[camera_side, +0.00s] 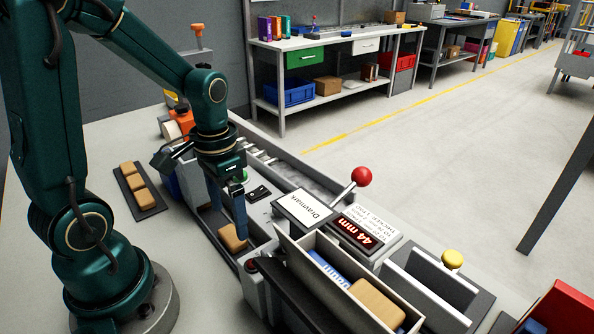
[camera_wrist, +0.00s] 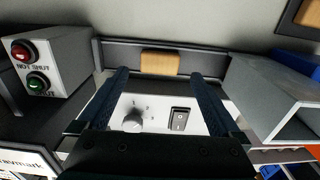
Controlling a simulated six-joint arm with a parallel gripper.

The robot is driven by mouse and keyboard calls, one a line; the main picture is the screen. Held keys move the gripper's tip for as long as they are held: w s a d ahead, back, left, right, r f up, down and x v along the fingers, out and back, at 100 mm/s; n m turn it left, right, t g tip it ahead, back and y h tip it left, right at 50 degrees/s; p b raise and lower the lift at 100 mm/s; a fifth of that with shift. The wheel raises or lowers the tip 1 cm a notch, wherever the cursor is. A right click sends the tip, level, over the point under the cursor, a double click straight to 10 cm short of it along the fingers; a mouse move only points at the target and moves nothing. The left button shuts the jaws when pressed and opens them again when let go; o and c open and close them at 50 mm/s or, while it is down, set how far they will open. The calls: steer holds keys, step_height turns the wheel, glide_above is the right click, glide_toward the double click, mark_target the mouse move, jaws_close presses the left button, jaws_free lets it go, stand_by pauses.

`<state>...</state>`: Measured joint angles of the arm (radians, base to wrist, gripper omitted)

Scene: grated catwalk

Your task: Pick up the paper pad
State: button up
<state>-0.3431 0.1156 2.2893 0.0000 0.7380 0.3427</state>
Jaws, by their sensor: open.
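A tan, rounded pad, which I take for the paper pad (camera_side: 233,237), lies in a dark channel of the machine in the side view. The pad also shows in the wrist view (camera_wrist: 160,63), ahead of and between my fingers, against a grey wall. My gripper (camera_side: 229,222) points down at the channel with its blue fingers apart. In the wrist view my gripper (camera_wrist: 160,76) is open, with nothing between its fingers. One finger partly overlaps the pad in the side view, and I cannot tell whether it touches.
Similar tan pads lie on a dark tray (camera_side: 152,205) at left. An open box (camera_side: 408,310) holds another tan pad and a blue item. A red-knobbed lever (camera_side: 361,177) and a 44 mm display (camera_side: 358,232) stand close by.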

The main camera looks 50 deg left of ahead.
mark_target(232, 234)
steer(key=shift+f, duration=2.25)
steer(key=c, duration=1.4)
steer(key=shift+r, duration=0.15)
